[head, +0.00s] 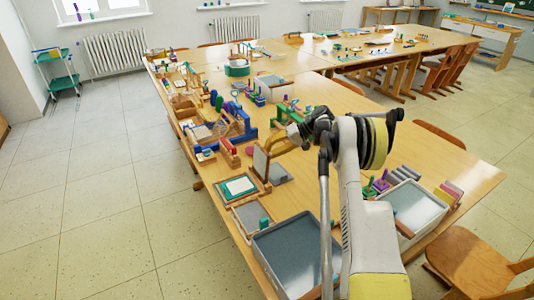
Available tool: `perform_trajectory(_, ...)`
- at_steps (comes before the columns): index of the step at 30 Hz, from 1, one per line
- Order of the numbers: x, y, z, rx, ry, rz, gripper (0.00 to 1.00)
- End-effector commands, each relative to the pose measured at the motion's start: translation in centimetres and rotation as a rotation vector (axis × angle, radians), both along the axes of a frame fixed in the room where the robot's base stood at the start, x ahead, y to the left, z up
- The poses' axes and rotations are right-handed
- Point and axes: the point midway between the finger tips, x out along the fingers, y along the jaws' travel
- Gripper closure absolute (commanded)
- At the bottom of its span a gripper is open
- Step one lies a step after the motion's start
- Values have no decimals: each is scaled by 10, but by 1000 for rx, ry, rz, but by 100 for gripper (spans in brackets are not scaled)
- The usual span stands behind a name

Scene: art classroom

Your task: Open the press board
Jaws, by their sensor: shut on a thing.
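The press board (261,164) appears to be the wooden board with a pale face that stands tilted up, nearly upright, near the left edge of the long table. A grey pad (282,173) lies beside its foot on the right. My gripper (270,149) reaches in from the right and is shut at the board's upper right edge. The fingertips are small and partly merge with the wood, so the exact contact is hard to see. My arm hides part of the table to the right.
A teal-framed tray (236,187), a grey plate (252,216) and a large grey bin (290,252) lie nearer on the table (330,187). Blue and red tools (240,126) stand behind. A second bin (412,205) and a chair (470,262) are at right. Open floor is at left.

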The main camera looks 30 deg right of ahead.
Motion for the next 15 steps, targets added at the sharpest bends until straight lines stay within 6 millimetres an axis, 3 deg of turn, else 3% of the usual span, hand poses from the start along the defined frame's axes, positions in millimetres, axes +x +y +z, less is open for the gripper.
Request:
perform_trajectory(1,-4,0,-7,-8,11,10,100)
perform_trajectory(11,-4,0,-7,-8,11,10,100)
perform_trajectory(12,-4,0,-7,-8,11,10,77)
perform_trajectory(13,-4,0,-7,-8,11,10,67)
perform_trajectory(15,-4,0,-7,-8,11,10,64)
